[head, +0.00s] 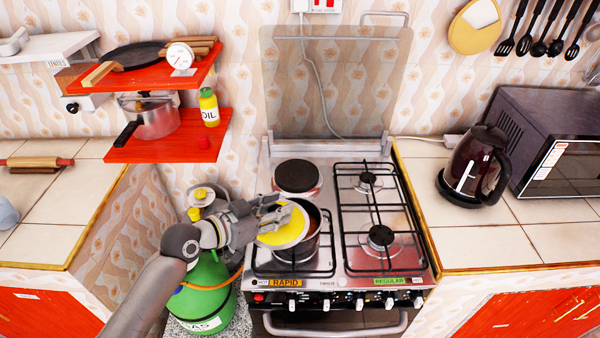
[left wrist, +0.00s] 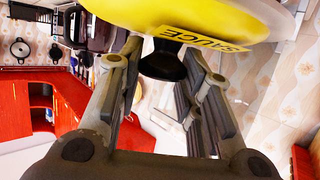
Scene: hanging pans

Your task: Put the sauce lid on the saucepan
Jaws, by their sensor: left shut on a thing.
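The sauce lid (head: 284,232) is yellow with a pale rim. My left gripper (head: 270,214) is shut on its knob and holds it over the left part of the saucepan. In the left wrist view the lid (left wrist: 215,18) bears a SAUCE label, and its black knob (left wrist: 164,62) sits between the fingers of my left gripper (left wrist: 160,75). The saucepan (head: 313,246) stands on the front left burner, its right side and part of its brown contents showing. The lid looks tilted and off centre; I cannot tell whether it touches the rim. My right gripper is not in view.
The stove's right burners (head: 381,237) are empty under a black grate. A dark hotplate (head: 297,176) lies behind the saucepan. A kettle (head: 474,165) and microwave (head: 552,140) stand right. Red shelves (head: 165,140) and a green gas cylinder (head: 205,295) are left.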

